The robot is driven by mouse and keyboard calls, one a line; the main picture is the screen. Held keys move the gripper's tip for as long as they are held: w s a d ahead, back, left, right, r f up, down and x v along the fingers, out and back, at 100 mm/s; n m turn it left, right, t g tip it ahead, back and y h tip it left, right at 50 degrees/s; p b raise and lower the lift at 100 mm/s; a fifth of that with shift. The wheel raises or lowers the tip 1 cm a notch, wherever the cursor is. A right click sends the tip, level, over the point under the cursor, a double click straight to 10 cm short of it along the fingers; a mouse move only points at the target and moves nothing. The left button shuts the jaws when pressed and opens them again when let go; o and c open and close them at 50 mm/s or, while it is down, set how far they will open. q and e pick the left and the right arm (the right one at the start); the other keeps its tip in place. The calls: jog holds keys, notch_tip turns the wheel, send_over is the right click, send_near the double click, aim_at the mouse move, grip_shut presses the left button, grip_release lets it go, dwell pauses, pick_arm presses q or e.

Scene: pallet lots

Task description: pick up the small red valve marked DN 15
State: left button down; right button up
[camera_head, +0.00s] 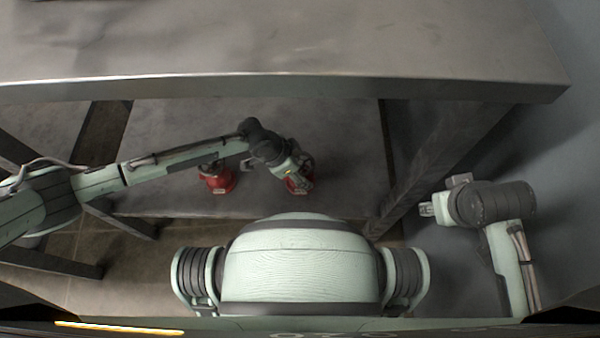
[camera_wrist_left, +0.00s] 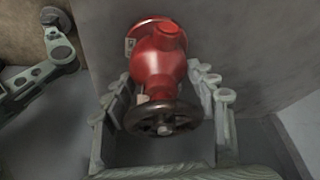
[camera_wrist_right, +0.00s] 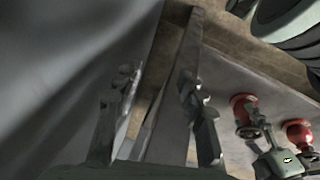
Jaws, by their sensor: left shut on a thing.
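A red valve (camera_wrist_left: 160,65) with a dark handwheel (camera_wrist_left: 163,117) is between the fingers of my left gripper (camera_wrist_left: 166,82), which is shut on it. In the head view this valve (camera_head: 298,186) is partly hidden by my left gripper (camera_head: 296,172). A second red valve (camera_head: 219,181) stands to its left on the lower shelf, partly covered by my left arm. Small pale tags show on the held valve, but no marking is legible. I cannot tell whether it is clear of the shelf. My right gripper (camera_head: 428,209) is open and empty, away from both valves.
The valves are at a grey lower shelf (camera_head: 160,135) beneath a metal tabletop (camera_head: 300,45), whose front edge overhangs it. A dark table leg (camera_head: 425,165) slants between the shelf and my right arm. A grey wall (camera_head: 570,180) is at the far right.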

pick_arm(q)
jog(key=shift+d+r, duration=0.1)
jog(key=shift+r, duration=0.15)
